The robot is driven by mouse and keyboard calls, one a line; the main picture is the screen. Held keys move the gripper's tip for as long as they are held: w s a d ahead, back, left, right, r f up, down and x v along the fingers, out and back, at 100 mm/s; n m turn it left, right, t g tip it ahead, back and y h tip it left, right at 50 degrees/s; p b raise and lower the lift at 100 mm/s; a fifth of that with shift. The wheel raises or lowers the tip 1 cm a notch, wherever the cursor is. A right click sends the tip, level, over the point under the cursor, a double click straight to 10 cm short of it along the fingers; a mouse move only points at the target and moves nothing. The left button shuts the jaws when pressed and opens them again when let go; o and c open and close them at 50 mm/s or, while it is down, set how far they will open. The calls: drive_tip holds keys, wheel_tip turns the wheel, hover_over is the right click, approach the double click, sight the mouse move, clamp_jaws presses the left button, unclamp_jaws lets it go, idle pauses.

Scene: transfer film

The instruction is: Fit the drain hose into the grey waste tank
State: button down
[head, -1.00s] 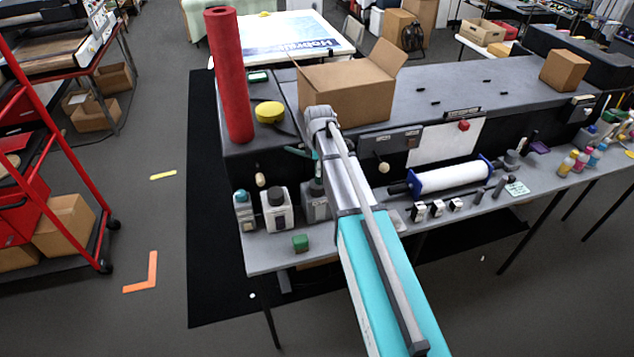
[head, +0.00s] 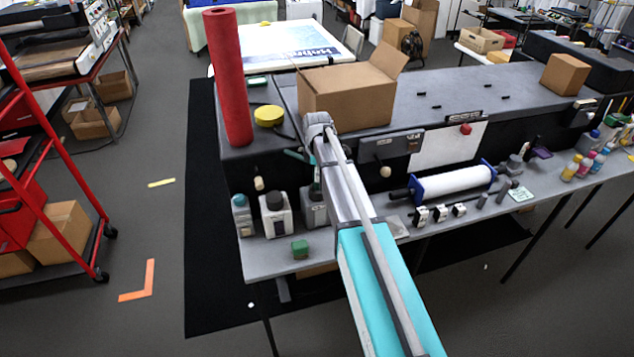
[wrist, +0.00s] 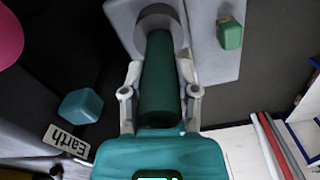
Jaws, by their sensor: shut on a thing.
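My gripper (wrist: 160,85) is shut on the drain hose (wrist: 158,85), a dark green cylinder in the wrist view, with one finger on each side of it. The hose's far end meets a round grey collar (wrist: 157,12) on a light grey body that appears to be the waste tank. I cannot tell whether the hose end is inside the collar or only against it. In the head view, the grey waste tank (head: 314,208) stands on the front shelf, partly covered by my arm.
White bottles (head: 275,215) stand left of the tank on the narrow shelf. A green block (head: 300,250) lies at its front edge and also shows in the wrist view (wrist: 230,34). A red roll (head: 229,80) and an open cardboard box (head: 345,95) stand on the machine.

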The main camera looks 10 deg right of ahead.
drive_tip(key=shift+w+f+b, duration=0.1)
drive_tip(key=shift+f+b, duration=1.3)
drive_tip(key=shift+f, duration=0.25)
drive_tip(key=shift+f, duration=0.15)
drive_tip(key=shift+c, duration=1.8)
unclamp_jaws()
wheel_tip(320, 180, up, 12)
drive_tip(key=p, duration=1.2)
drive_tip(key=shift+r, duration=0.2)
